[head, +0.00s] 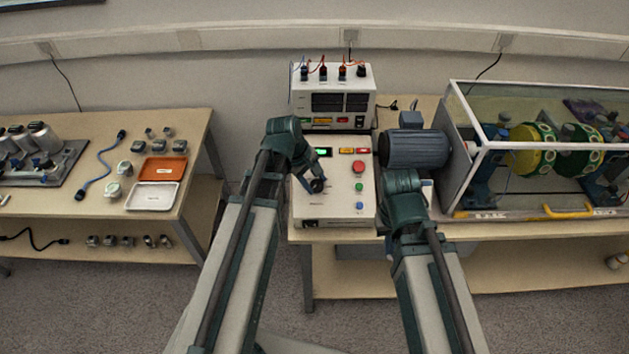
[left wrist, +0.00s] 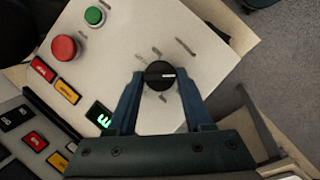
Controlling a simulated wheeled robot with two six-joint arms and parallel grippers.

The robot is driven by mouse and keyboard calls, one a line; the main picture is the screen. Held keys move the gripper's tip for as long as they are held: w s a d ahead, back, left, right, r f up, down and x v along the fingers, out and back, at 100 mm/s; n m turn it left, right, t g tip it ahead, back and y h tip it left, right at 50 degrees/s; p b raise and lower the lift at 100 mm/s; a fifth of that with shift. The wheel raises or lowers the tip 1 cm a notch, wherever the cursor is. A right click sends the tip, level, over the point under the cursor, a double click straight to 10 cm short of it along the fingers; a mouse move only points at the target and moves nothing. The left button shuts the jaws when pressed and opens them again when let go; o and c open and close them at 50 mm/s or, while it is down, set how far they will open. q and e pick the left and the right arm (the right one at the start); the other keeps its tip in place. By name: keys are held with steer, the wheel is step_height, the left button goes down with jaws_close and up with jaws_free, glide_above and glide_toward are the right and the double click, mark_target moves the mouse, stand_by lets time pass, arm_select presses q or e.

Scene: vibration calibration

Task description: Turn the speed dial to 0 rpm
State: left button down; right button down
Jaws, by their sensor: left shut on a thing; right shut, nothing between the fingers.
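The speed dial is a round black knob with a pale pointer line, on the top face of the white control box (head: 338,205). In the left wrist view the dial (left wrist: 159,75) sits between the two blue fingers of my left gripper (left wrist: 160,82), which is shut on it. In the head view my left gripper (head: 316,186) is over the left part of the box and hides most of the dial. A small green display (head: 323,152) is lit on the box. My right gripper (head: 402,182) is shut and empty, right of the box; its fingertips are hard to see.
The box also bears a red button (head: 358,167), a green button (head: 359,187) and a blue button (head: 360,205). A meter unit (head: 331,92) stands behind. A motor (head: 416,148) and a glazed guard (head: 466,150) are at right. A side table (head: 100,200) stands left.

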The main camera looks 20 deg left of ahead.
arm_select(q)
steer(key=shift+c, duration=1.6)
jaws_free()
steer(key=shift+r, duration=0.1)
steer(key=p+v, duration=1.3)
steer(key=shift+r, duration=0.25)
steer(key=shift+s+a, duration=0.1)
steer(key=s+d+f+m+g+y+b, duration=0.2)
steer(key=s+d+f+m+y+b, duration=0.2)
steer(key=s+d+m, duration=0.7)
steer(key=d+f+m, duration=0.2)
steer(key=d+m, duration=0.1)
steer(key=m, duration=0.1)
steer(key=shift+s+d+b, duration=0.2)
steer(key=shift+d+b, duration=0.15)
